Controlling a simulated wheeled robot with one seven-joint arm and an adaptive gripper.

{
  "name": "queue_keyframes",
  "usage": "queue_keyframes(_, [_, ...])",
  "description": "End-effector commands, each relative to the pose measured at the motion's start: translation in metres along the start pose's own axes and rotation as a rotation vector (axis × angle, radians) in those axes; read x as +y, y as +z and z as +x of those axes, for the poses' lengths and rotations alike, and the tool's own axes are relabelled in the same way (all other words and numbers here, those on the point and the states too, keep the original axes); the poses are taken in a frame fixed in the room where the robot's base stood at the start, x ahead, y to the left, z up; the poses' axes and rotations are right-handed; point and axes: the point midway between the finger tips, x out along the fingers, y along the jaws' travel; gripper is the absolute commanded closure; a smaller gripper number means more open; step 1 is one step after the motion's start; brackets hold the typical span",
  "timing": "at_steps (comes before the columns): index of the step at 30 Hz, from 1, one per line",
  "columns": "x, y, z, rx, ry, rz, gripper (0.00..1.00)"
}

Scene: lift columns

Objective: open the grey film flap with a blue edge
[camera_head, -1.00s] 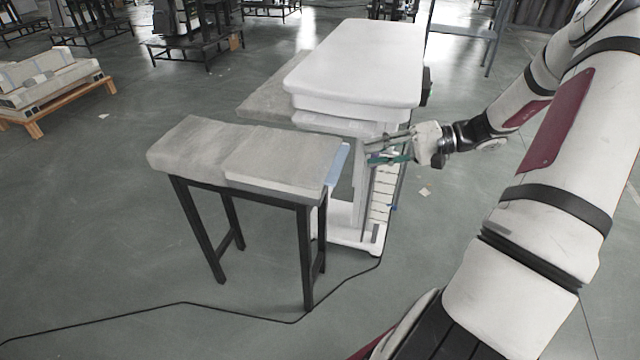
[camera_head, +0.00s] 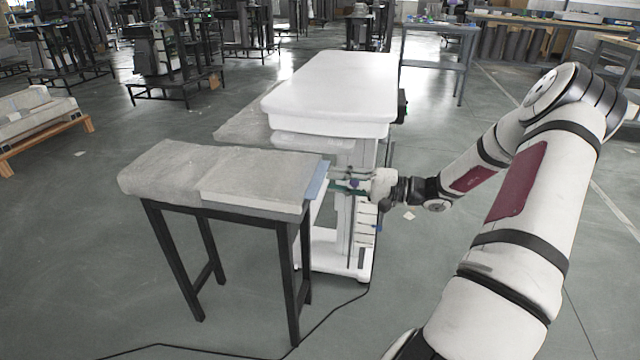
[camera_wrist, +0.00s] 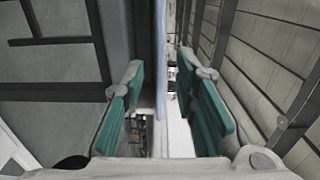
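The grey film flap (camera_head: 262,174) lies flat over the top of a black-legged stand. Its blue edge (camera_head: 318,181) runs along the right end of the stand. My gripper (camera_head: 345,186) is just right of the blue edge, pointing left at about its height. In the wrist view, my gripper (camera_wrist: 162,92) has its green-padded fingers spread apart. A thin pale-blue strip (camera_wrist: 160,45), apparently the edge seen end-on, runs between the fingers' lines. It does not appear pinched, and I cannot tell how deep it reaches between them.
A white lift column (camera_head: 345,225) with a broad white top (camera_head: 335,85) stands right behind the stand, close to my gripper. A black cable (camera_head: 330,318) lies on the floor. The floor left of the stand is open. A grey workbench (camera_head: 435,62) is farther back.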

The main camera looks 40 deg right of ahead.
Motion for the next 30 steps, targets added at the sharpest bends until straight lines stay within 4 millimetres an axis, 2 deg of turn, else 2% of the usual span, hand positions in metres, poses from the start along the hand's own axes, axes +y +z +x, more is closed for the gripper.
queue_keyframes(3, [0.001, 0.001, 0.021, -0.002, 0.001, -0.001, 0.73])
queue_keyframes(9, [0.001, 0.0, 0.042, -0.001, 0.001, 0.0, 0.73])
queue_keyframes(20, [0.0, 0.0, 0.047, 0.0, 0.0, 0.0, 0.73])
queue_keyframes(21, [0.0, 0.0, 0.047, 0.0, 0.0, 0.0, 0.76])
queue_keyframes(24, [0.0, 0.0, 0.047, 0.0, 0.0, 0.0, 0.98])
queue_keyframes(30, [0.0, 0.0, 0.047, 0.0, 0.001, 0.0, 1.0])
